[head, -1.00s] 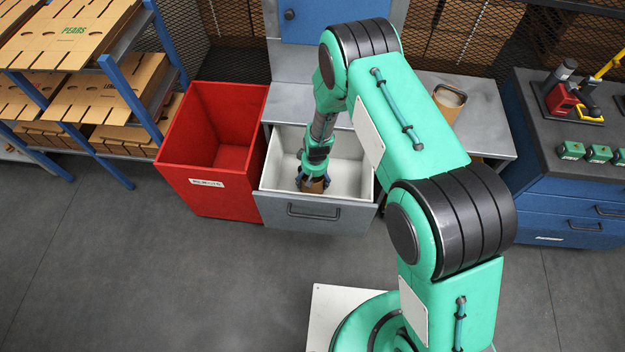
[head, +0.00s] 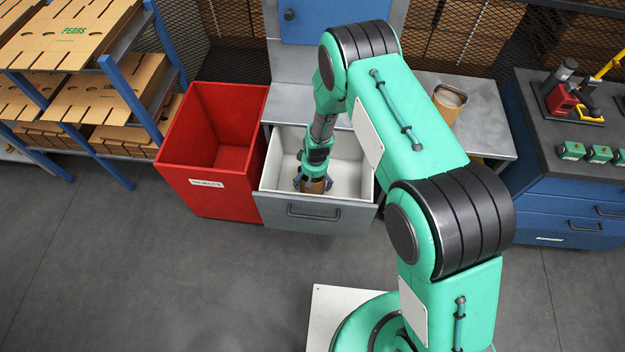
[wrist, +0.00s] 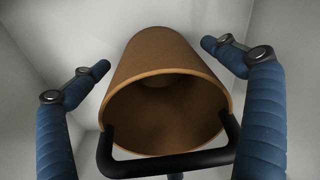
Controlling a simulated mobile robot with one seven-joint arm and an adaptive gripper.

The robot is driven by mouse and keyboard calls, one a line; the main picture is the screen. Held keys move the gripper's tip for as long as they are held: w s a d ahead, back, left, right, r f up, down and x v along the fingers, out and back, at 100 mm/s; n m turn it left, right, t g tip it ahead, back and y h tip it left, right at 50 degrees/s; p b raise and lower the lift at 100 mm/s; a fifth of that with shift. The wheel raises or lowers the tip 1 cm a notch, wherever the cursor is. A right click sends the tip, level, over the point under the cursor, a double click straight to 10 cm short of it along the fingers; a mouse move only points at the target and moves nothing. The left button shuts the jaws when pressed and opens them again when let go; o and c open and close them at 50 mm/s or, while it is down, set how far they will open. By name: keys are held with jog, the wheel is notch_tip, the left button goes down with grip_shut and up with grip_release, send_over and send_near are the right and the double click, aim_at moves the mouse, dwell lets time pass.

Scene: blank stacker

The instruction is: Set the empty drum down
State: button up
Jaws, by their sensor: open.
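The empty drum (wrist: 165,60) is a brown, hollow cylinder with its open end facing the wrist camera. It is inside the pale-lined open drawer (head: 347,178); in the head view the drum (head: 314,186) shows only partly below my gripper (head: 313,182). In the wrist view my gripper (wrist: 156,56) is open, with a blue finger on each side of the drum and visible gaps between the fingertips and its wall. A black bar crosses in front of the drum's mouth. I cannot tell whether the drum's far end touches the drawer floor.
A red bin (head: 208,160) stands directly left of the drawer. Another container (head: 449,101) sits on the grey worktop (head: 482,122) to the right. Shelves with flat cartons (head: 85,85) are at left, and a blue tool cabinet (head: 570,205) is at right.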

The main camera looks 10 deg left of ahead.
notch_tip(320, 180, up, 12)
jog(key=p, duration=0.2)
jog(key=shift+s+d, duration=0.4)
jog(key=shift+s, duration=0.05)
dwell(0.8)
jog(key=s+d+r+m+t+p, duration=0.1)
jog(key=d+r, duration=0.4)
jog(key=r, duration=0.9)
jog(key=s+d+r+m+p, duration=0.15)
jog(key=d+r, duration=0.35)
jog(key=r, duration=0.9)
jog(key=s+d+r+m+t+p, duration=0.15)
jog(key=d+r, duration=0.25)
jog(key=r, duration=1)
jog(key=s+d+r+m+p, duration=0.1)
jog(key=s+d+r, duration=0.3)
jog(key=s+r, duration=0.3)
jog(key=s+d+r+p, duration=0.1)
jog(key=s+d+r, duration=0.3)
jog(key=r, duration=0.4)
jog(key=s+d+r+m+t, duration=0.1)
jog(key=s+d+r, duration=0.2)
jog(key=s, duration=0.4)
jog(key=s+d+r+m+t+p, duration=0.1)
jog(key=s+d+r, duration=0.2)
jog(key=s, duration=0.4)
jog(key=shift+s+r+h, duration=0.3)
jog(key=shift+r+h, duration=0.1)
jog(key=shift+r, duration=0.2)
jog(key=shift+f, duration=0.1)
